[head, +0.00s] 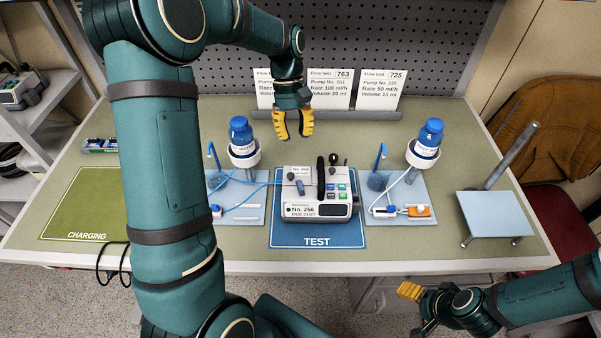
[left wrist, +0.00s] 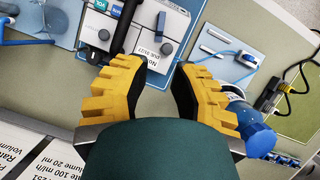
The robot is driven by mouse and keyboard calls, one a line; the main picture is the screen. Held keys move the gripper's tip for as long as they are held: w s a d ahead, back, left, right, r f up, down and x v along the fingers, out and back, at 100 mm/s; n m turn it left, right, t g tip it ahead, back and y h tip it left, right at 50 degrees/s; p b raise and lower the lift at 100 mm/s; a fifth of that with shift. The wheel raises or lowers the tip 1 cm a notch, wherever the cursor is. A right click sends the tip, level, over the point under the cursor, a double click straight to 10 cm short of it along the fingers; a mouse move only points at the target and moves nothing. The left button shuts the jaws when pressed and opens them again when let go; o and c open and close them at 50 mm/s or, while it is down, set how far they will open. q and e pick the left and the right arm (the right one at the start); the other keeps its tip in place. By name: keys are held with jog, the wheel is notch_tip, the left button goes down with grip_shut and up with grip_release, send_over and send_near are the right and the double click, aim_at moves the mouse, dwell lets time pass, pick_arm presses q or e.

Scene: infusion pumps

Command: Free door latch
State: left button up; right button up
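The pump (head: 318,196), a white and grey box labelled No. 256, stands on the blue TEST mat (head: 318,239). It has a black carrying handle (head: 320,176), buttons and a screen at its right, and a small dark lever (head: 300,188) at its left. The left wrist view shows the lever (left wrist: 161,23) and a grey knob (left wrist: 167,48) beside a white label. I cannot tell which part is the door latch. My left gripper (head: 293,136) is open and empty above the table behind the pump. My right gripper (head: 409,292) is low before the table's front edge; its fingers are unclear.
Stands with blue-capped bottles (head: 241,143) (head: 427,138) flank the pump, with blue tubing at the left. Flow test cards (head: 380,90) stand at the back. The green CHARGING mat (head: 85,205) is bare. A scale-like stand (head: 495,214) is at the right.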

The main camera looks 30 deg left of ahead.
aim_at(300, 182)
pick_arm(q)
jog(key=b+x, duration=0.1)
jog(key=x, duration=1.2)
jog(key=shift+s+d+f, duration=0.1)
jog(key=shift+s+f, duration=0.1)
jog(key=shift+f, duration=0.05)
grip_shut()
